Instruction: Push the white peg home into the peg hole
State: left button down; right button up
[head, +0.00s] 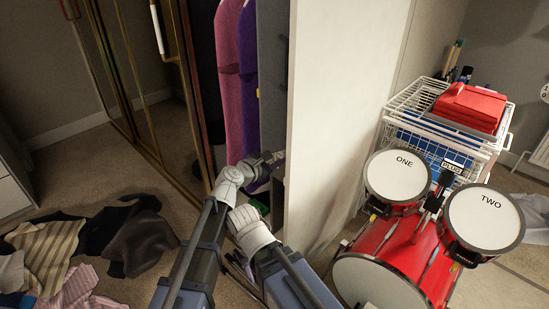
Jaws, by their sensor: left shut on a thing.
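My left gripper (277,160) is at the front edge of the open wardrobe, close beside the tall white panel (335,110). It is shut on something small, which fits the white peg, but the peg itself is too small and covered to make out. The peg hole cannot be made out either; the gripper and the panel edge cover that area. My right arm (250,230) reaches in below the left wrist. Its gripper does not show.
Purple and pink garments (237,75) hang behind the gripper. A red drum set (400,260) and a white wire basket (440,115) with a red item (470,106) stand right of the panel. Clothes (75,245) lie on the carpet at left. Mirrored doors (150,90) stand behind.

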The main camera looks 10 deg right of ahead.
pick_arm(q)
jog(key=shift+c, duration=2)
grip_release()
jog(key=shift+a, duration=0.1)
jog(key=p+v, duration=0.2)
jog(key=v, duration=0.5)
jog(key=shift+s+a, duration=0.2)
jog(key=shift+s, duration=0.05)
jog(key=shift+r, duration=0.1)
